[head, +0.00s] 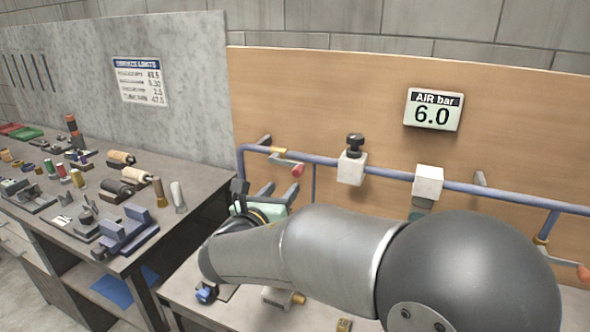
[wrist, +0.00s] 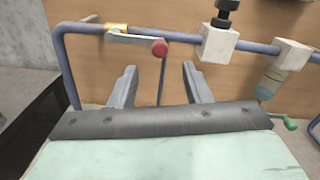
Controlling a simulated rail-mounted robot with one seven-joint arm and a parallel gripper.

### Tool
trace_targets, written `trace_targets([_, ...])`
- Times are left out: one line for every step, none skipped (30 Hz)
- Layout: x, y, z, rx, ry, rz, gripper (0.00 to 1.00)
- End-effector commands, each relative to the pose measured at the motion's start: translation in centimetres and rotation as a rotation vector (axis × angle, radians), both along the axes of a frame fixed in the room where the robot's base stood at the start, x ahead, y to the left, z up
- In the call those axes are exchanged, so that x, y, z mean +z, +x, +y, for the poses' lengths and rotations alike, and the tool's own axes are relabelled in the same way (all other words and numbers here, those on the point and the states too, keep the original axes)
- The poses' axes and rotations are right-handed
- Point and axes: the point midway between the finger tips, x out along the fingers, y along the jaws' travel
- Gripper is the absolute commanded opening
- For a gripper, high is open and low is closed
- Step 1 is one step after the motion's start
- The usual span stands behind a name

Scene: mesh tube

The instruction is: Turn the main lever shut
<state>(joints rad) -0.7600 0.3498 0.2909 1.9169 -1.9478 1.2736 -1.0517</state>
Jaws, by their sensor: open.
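A lever with a pale metal handle and red tip (head: 289,166) sits on a yellow valve on the blue pipe, on the wooden panel. In the wrist view the lever (wrist: 137,39) points right, roughly along the pipe, dipping slightly below it; I take it for the main lever. My gripper (head: 278,192) is below and in front of it, partly hidden by my arm in the head view. In the wrist view the two grey fingers (wrist: 160,85) are wide apart with nothing between them. The red tip is above the gap between them, apart from both.
A white block with a black knob (head: 352,165) and another white block (head: 428,182) sit on the pipe (head: 395,174) to the right. An AIR bar display (head: 433,110) reads 6.0. A cluttered workbench (head: 178,232) stands at left. A small green handle (wrist: 290,123) shows at right.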

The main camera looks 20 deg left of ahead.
Motion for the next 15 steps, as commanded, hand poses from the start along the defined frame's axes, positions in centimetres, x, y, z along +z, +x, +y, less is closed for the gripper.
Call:
trace_targets([0.2,1.3,-0.2,-0.005,-0.001,0.001,0.44])
trace_targets([0.2,1.9,-0.2,-0.005,0.000,0.002,0.44])
trace_targets([0.2,2.8,-0.3,-0.003,-0.001,0.001,0.44])
trace_targets([0.2,3.4,-0.4,-0.004,0.000,0.001,0.44])
trace_targets([0.2,4.1,-0.4,-0.004,0.000,0.001,0.44])
trace_targets([0.2,4.8,-0.4,-0.003,0.000,0.001,0.44])
trace_targets([0.2,5.4,-0.5,-0.003,0.000,0.001,0.44])
trace_targets([0.2,5.9,-0.6,-0.004,0.001,0.001,0.44])
trace_targets([0.1,6.6,-0.6,-0.004,0.001,0.001,0.44])
trace_targets([0.1,7.0,-0.6,-0.002,0.001,0.001,0.44])
trace_targets([0.2,7.3,-0.6,-0.002,0.001,0.001,0.44])
trace_targets([0.1,7.8,-0.6,-0.002,0.001,0.001,0.44])
trace_targets([0.1,8.1,-0.7,-0.003,0.001,0.001,0.44])
trace_targets([0.1,8.3,-0.7,-0.003,0.001,0.001,0.44])
trace_targets([0.1,8.6,-0.7,-0.002,0.001,0.001,0.44])
